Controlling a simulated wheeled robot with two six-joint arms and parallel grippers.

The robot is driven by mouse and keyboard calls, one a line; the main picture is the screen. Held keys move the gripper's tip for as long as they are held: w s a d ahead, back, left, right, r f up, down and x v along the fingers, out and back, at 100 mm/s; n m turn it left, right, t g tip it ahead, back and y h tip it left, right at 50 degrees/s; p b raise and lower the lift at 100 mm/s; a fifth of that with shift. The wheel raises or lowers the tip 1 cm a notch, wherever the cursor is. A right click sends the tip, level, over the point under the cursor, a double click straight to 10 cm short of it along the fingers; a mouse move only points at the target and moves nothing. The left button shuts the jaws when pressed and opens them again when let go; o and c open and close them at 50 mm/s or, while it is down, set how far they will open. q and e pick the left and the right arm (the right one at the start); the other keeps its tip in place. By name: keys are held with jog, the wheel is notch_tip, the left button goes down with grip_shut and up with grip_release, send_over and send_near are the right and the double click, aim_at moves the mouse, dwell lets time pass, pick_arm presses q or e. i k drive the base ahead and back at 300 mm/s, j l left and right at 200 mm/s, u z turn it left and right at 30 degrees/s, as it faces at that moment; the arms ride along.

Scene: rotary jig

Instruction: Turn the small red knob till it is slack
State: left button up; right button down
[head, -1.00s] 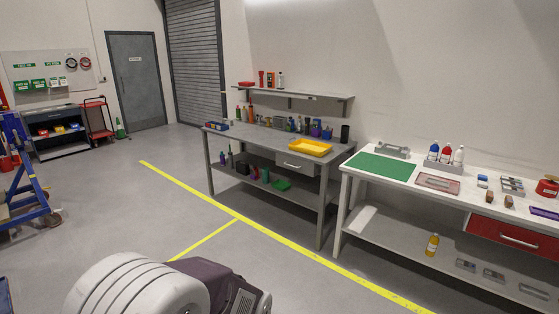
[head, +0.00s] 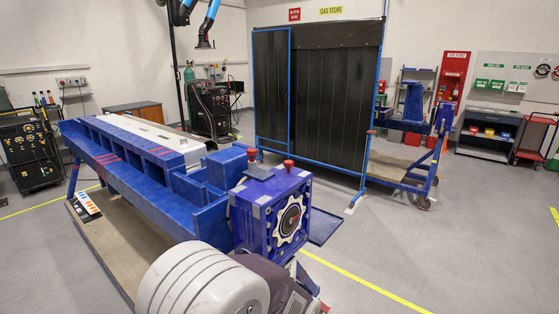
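The blue rotary jig (head: 270,215) stands in the middle of the head view, a box with a round white toothed plate (head: 290,222) on its front face. Two red knobs stick up at its top: one (head: 252,153) at the back left above a dark flat plate, and one (head: 288,164) at the right. Both look small here, and I cannot tell which is the small red knob or whether either is tight or slack. Neither of my grippers shows. A white and dark part of my own arm covers the bottom middle and hides the jig's lower front.
A long blue beam frame (head: 140,160) runs back left from the jig over a wooden pallet (head: 125,245). A dark welding screen (head: 318,95) stands behind. A blue wheeled stand (head: 412,150) is at the right. The floor at right is clear, with a yellow line (head: 365,283).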

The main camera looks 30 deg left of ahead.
aim_at(288, 164)
jog(key=i+l+u, duration=0.1)
jog(key=i+u, duration=0.2)
jog(key=u, duration=0.15)
jog(key=i+l+u, duration=0.2)
jog(key=u, duration=0.25)
jog(key=i+l+u, duration=0.55)
jog(key=l+u, duration=0.15)
jog(key=u, duration=0.2)
jog(key=i+l+u, duration=0.15)
jog(key=l+u, duration=0.75)
